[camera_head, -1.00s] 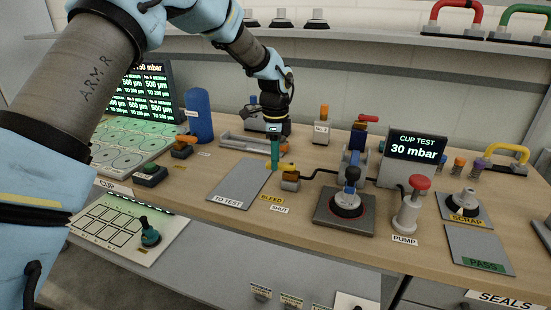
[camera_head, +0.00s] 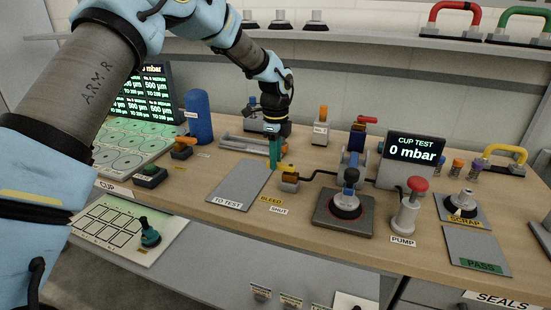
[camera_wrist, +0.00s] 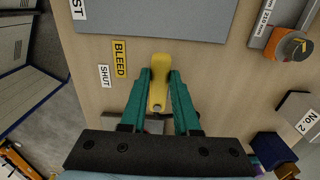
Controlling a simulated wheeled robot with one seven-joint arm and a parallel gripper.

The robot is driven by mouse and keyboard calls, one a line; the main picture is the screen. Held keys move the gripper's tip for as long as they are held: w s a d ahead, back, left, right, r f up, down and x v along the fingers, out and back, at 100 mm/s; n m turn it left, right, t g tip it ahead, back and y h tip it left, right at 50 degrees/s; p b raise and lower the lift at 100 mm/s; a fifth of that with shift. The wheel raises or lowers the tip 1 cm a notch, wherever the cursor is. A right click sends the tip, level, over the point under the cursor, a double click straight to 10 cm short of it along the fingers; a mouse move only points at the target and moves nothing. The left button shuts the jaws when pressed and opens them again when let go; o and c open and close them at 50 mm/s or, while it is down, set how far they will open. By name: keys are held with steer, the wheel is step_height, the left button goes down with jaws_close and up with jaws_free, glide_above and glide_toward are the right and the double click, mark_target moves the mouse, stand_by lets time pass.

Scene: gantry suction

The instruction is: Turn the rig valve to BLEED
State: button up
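The rig valve (camera_head: 290,183) is a small brass-coloured block with a yellow lever, on the bench right of the TO TEST plate. In the wrist view its yellow lever (camera_wrist: 159,80) lies between the green fingers of my gripper (camera_wrist: 160,76). The BLEED label (camera_head: 271,201) and SHUT label (camera_head: 279,210) are in front of the valve. The CUP TEST display (camera_head: 416,149) reads 0 mbar.
A black line runs from the valve to the test stand (camera_head: 344,211). The red-topped pump (camera_head: 408,212) stands right of it. The TO TEST plate (camera_head: 240,186) is empty. A blue cylinder (camera_head: 198,116) and a tool rack stand behind on the left.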

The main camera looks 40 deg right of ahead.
steer(key=o, duration=0.5)
steer(key=shift+c, duration=0.2)
step_height(320, 180, up, 11)
steer(key=b, duration=0.2)
steer(key=shift+b, duration=0.4)
steer(key=shift+f, duration=0.1)
steer(key=w+a+f+n, duration=0.1)
steer(key=w+a+n, duration=0.1)
steer(key=a+n, duration=0.5)
steer(key=w+a+f+n, duration=0.1)
steer(key=w+a+n, duration=0.15)
steer(key=a, duration=0.95)
steer(key=w+a+f+n, duration=0.1)
steer(key=w+a+n, duration=0.3)
steer(key=a, duration=0.5)
steer(key=s+a+f+n, duration=0.1)
steer(key=s+a+n, duration=0.4)
steer(key=a, duration=0.6)
steer(key=s+a+f+n+t, duration=0.1)
steer(key=s+a+f+n, duration=0.1)
steer(key=s+a+n, duration=0.4)
steer(key=a+n, duration=0.4)
steer(key=a, duration=0.1)
steer(key=shift+f+t, duration=0.2)
steer(key=shift+t, duration=0.1)
